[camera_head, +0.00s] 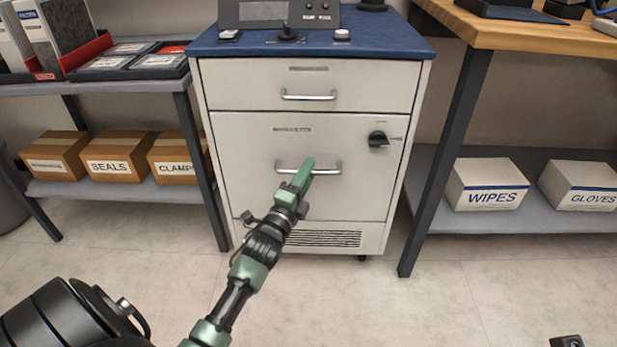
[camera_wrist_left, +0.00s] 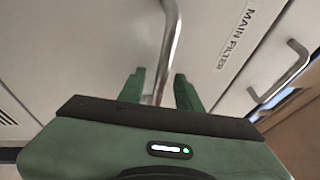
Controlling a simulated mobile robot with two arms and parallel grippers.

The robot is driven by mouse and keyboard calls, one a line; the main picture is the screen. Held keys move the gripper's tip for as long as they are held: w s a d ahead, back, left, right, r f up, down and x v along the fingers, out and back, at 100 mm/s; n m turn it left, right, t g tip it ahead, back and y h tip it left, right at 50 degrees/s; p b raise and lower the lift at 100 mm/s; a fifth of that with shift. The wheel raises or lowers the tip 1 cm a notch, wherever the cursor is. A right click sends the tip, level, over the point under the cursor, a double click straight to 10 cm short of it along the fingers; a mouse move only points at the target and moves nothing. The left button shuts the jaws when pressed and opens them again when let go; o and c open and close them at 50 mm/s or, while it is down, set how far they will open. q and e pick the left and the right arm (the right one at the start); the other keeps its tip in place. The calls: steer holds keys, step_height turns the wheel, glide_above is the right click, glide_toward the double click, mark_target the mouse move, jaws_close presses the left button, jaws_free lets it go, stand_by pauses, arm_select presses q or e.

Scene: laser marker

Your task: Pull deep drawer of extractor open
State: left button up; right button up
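The extractor (camera_head: 212,150) is a light grey cabinet with a blue top. Its deep drawer (camera_head: 245,180) is the tall lower front, flush with the body, with a metal bar handle (camera_head: 328,168) and a black knob (camera_head: 377,138). My left gripper (camera_head: 303,174), green, is at this handle. In the left wrist view the handle (camera_wrist_left: 170,45) passes between the two fingers of my left gripper (camera_wrist_left: 160,90), with gaps on both sides, so it is open around the bar. The label MAIN FILTER (camera_wrist_left: 236,35) shows beside it.
The shallow upper drawer (camera_head: 235,85) is shut and has its own handle (camera_head: 308,97). A shelf (camera_head: 115,192) with boxes stands left. A wooden-topped bench (camera_head: 545,30) with a dark leg (camera_head: 436,165) stands close on the right. The floor (camera_head: 390,310) in front is clear.

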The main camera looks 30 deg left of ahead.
arm_select(q)
steer(key=shift+w+r, duration=0.1)
steer(key=shift+w, duration=0.2)
jaws_close()
stand_by(1.3)
